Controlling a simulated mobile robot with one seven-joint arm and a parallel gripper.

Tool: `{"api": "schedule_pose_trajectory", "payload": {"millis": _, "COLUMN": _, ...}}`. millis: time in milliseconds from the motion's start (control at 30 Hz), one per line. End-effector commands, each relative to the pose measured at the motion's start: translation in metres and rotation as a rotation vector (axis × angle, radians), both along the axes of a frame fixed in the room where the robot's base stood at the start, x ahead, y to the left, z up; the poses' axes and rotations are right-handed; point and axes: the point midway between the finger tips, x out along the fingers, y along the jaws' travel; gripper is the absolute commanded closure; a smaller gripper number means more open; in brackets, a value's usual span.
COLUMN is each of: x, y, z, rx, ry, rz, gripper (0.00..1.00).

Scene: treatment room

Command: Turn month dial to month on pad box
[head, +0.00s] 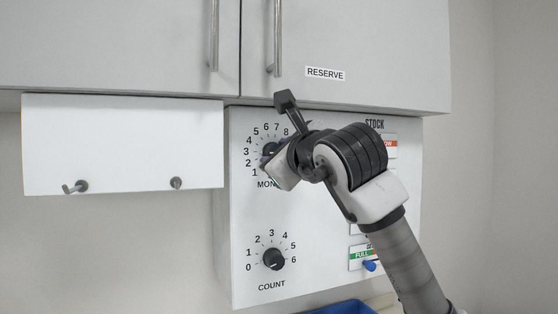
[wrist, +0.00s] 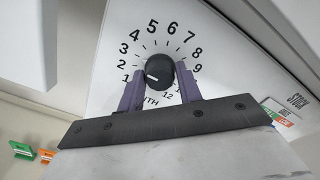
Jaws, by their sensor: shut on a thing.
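The month dial (head: 268,148) is a black round knob on the white panel, ringed by numbers, mostly covered by my gripper in the head view. In the wrist view the dial's knob (wrist: 160,70) sits between the two purple-grey fingers of my gripper (wrist: 159,77), which is shut on it. The knob's white mark points left and slightly down, about at 1. In the head view my gripper (head: 268,162) reaches the dial from the lower right. I cannot make out a pad box showing a month in either view.
A count dial (head: 273,259) is below on the same panel (head: 315,225). A STOCK column with coloured labels and a blue knob (head: 370,266) is at right. Grey cabinets (head: 350,45) overhang the panel. A white board with hooks (head: 120,145) is at left; a blue bin (head: 343,307) is below.

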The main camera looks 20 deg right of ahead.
Motion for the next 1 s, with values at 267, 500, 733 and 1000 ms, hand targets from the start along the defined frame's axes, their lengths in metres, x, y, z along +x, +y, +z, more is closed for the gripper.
{"api": "schedule_pose_trajectory", "payload": {"millis": 267, "x": 0.0001, "y": -0.0001, "z": -0.001, "rx": 0.027, "ry": 0.003, "rz": -0.001, "gripper": 0.88}}
{"api": "schedule_pose_trajectory", "payload": {"millis": 500, "x": 0.0001, "y": -0.0001, "z": -0.0009, "rx": 0.026, "ry": 0.003, "rz": -0.001, "gripper": 0.88}}
{"api": "schedule_pose_trajectory", "payload": {"millis": 733, "x": 0.0, "y": -0.0001, "z": -0.0006, "rx": 0.026, "ry": 0.003, "rz": -0.001, "gripper": 0.44}}
{"api": "schedule_pose_trajectory", "payload": {"millis": 1000, "x": -0.0014, "y": -0.0003, "z": -0.0006, "rx": 0.026, "ry": 0.002, "rz": -0.001, "gripper": 0.44}}
